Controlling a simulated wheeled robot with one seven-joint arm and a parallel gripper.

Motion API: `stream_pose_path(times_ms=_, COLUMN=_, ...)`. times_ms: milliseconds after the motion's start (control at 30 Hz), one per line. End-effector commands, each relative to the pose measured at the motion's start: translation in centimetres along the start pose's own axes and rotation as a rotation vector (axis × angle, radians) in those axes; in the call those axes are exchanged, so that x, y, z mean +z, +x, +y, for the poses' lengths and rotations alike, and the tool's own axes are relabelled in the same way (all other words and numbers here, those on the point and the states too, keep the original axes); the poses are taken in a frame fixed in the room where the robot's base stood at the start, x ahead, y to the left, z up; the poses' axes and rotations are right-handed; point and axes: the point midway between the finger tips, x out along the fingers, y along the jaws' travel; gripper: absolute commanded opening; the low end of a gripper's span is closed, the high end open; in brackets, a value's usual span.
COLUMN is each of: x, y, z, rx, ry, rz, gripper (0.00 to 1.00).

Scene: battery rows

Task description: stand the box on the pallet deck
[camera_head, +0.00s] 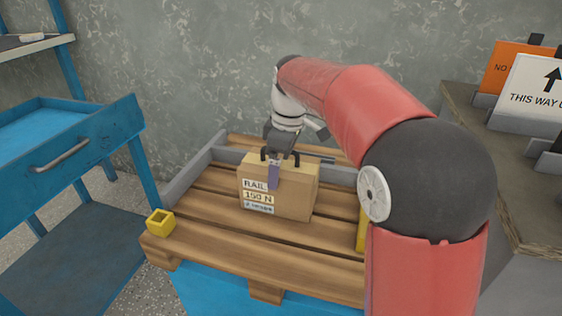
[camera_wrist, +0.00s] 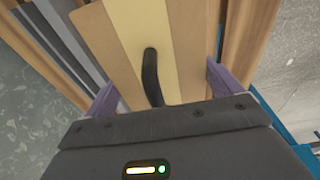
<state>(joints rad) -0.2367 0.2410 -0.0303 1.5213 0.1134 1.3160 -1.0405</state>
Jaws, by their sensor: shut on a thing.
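The cardboard box (camera_head: 292,200) is upright at the pallet, with printed labels on its front reading RAIL and 150 N and a dark handle on top. In the wrist view the box top (camera_wrist: 195,30) has a pale tape strip and the dark handle. My gripper (camera_head: 275,168) is above the box, with a purple finger against its front face. In the wrist view the purple fingers of my gripper (camera_wrist: 160,85) are on opposite sides of the box. The wooden pallet deck (camera_head: 210,235) lies under the box; I cannot tell if the box touches it.
A grey rail (camera_head: 205,160) edges the pallet's left and back. A yellow square piece (camera_head: 160,222) sits at the front left corner, and a yellow post (camera_head: 361,230) stands right. A blue cart (camera_head: 75,150) is left. A bench (camera_head: 470,130) with signs (camera_head: 535,95) is right.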

Motion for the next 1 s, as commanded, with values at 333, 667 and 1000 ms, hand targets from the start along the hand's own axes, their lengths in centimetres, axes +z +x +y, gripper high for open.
stream_pose_path(times_ms=333, x=0.0, y=0.1, z=0.0, rx=-0.001, ry=0.000, rz=-0.001, gripper=1.00)
stream_pose_path(times_ms=667, x=0.0, y=-4.7, z=0.1, rx=0.003, ry=0.002, rz=0.001, gripper=1.00)
stream_pose_path(times_ms=1000, x=-0.1, y=-10.9, z=0.1, rx=0.001, ry=0.001, rz=0.000, gripper=1.00)
